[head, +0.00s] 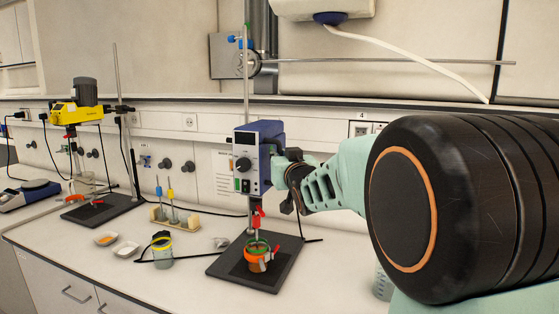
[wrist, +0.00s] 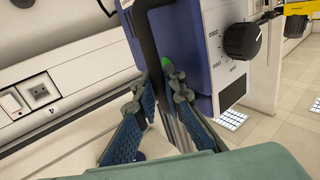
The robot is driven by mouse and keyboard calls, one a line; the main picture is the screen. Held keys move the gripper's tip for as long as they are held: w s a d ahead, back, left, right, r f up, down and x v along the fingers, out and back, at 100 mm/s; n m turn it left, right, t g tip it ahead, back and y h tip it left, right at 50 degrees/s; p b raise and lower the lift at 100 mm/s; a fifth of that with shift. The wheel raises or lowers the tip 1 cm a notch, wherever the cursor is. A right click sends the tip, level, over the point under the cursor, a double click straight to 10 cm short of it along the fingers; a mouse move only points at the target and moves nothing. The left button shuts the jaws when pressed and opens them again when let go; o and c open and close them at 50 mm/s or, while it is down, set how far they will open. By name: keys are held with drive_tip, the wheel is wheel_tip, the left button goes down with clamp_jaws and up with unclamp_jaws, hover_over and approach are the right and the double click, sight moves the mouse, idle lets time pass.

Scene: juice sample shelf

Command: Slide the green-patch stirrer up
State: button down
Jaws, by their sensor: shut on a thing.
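The green-patch stirrer (head: 247,165) is a blue and white motor box with a black knob, mounted upright on a metal stand rod (head: 246,85). In the wrist view its blue housing and dial face (wrist: 205,60) fill the upper middle, and the green patch (wrist: 167,67) shows beside my right finger. My gripper (head: 287,170) reaches in from the right at the height of the box. The exact contact is partly hidden.
A yellow stirrer (head: 64,115) stands on another stand at left. Bottles, small dishes and a jar (head: 162,252) sit between. A horizontal rod (head: 400,61) crosses above.

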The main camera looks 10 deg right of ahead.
wheel_tip(320, 180, up, 16)
drive_tip(key=p, duration=0.7)
drive_tip(key=shift+r, duration=0.25)
drive_tip(key=c, duration=2.3)
unclamp_jaws()
drive_tip(key=shift+c, duration=0.2)
drive_tip(key=shift+o, duration=0.2)
drive_tip(key=shift+f, duration=0.2)
drive_tip(key=shift+f, duration=0.15)
